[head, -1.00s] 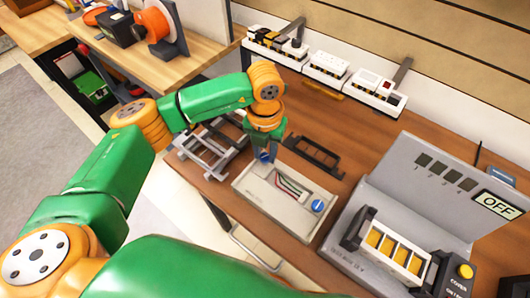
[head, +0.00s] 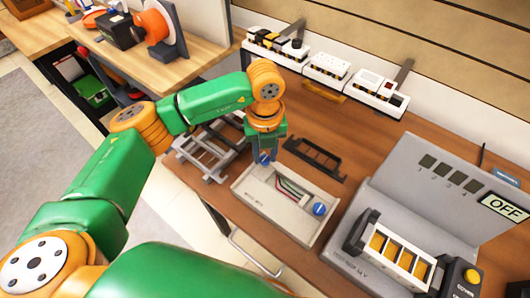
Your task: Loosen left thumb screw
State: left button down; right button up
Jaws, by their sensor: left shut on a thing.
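A light grey box (head: 260,208) with coloured wires in a recess lies on the brown workbench. A blue thumb screw (head: 319,209) sits uncovered at its right end. The left thumb screw (head: 264,158), also blue, shows partly at the box's far left end, between my gripper's fingers. My left gripper (head: 264,160) points down from above and is shut on this left screw. The fingers hide part of it. My right gripper is out of view.
A grey test station (head: 405,190) with an "OFF" display stands to the right. A metal frame (head: 207,152) lies left of the box and a black bracket (head: 314,157) behind it. White power modules (head: 326,67) line the wall. Bare bench lies between bracket and modules.

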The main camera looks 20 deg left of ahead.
aim_at(265, 158)
pick_arm(q)
jog(key=c, duration=0.6)
grip_release()
notch_tip(265, 158, up, 7)
jog(key=shift+r+b, duration=0.1)
jog(key=shift+b, duration=0.55)
